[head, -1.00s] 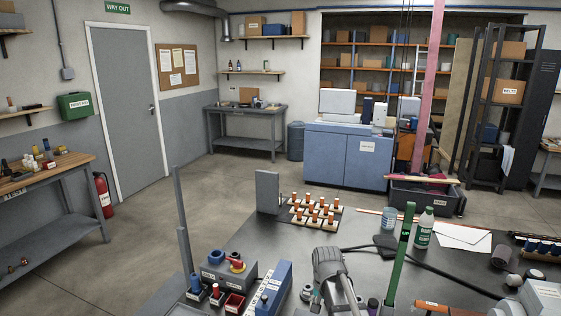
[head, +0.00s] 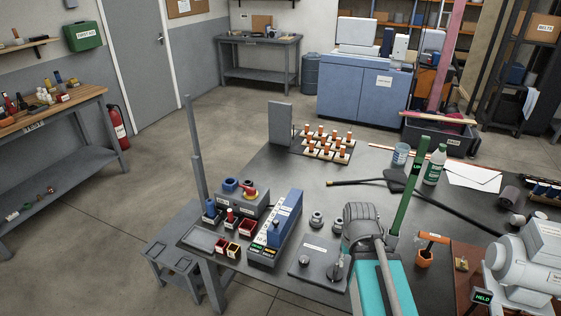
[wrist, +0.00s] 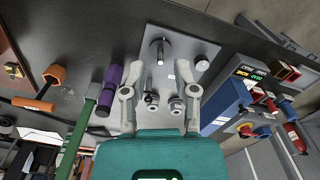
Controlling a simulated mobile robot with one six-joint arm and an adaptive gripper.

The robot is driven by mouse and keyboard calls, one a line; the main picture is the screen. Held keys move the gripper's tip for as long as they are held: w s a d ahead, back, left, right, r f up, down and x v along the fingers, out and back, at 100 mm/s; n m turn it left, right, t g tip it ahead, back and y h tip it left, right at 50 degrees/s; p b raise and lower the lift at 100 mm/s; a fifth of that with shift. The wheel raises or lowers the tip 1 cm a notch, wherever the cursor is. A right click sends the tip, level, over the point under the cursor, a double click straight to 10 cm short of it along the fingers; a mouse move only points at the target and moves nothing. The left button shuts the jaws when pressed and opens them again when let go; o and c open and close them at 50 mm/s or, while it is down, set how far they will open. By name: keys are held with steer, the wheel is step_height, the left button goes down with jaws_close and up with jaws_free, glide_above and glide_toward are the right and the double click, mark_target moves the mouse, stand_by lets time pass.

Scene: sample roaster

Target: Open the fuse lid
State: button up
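My gripper (wrist: 161,74) shows in the wrist view with its two fingers wide apart and nothing between the tips. Beyond the fingertips is a flat grey plate (wrist: 185,46) with a small label and an upright knob (wrist: 162,53). The plate also lies on the dark table in the head view (head: 318,250), left of my arm. No part is readably marked as the fuse lid, so I cannot tell which it is. A long blue unit (head: 287,217) with a lit display stands left of the plate. Two small round grey parts (head: 316,219) (head: 337,223) sit behind the plate.
A grey box with a red and yellow knob (head: 249,193) and small red bins (head: 233,249) stand left of the blue unit. A green post (head: 410,187) and an orange-handled tool (head: 425,255) are right of my arm. Orange-topped pieces (head: 325,143) stand farther back.

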steer(key=shift+w+a+n, duration=0.15)
steer(key=shift+w+n, duration=0.1)
steer(key=shift+n, duration=0.05)
jaws_close()
steer(key=w+a+f+n+t+b, duration=0.1)
steer(key=w+a+n+b, duration=0.1)
steer(key=w+a+n, duration=0.8)
steer(key=w+a+f+n+t+y+b, duration=0.1)
steer(key=w+a+f+n+t, duration=0.1)
steer(key=w+a+n, duration=0.8)
steer(key=shift+w+a+n+b, duration=0.35)
steer(key=shift+a+n, duration=1.2)
steer(key=shift+n, duration=2.85)
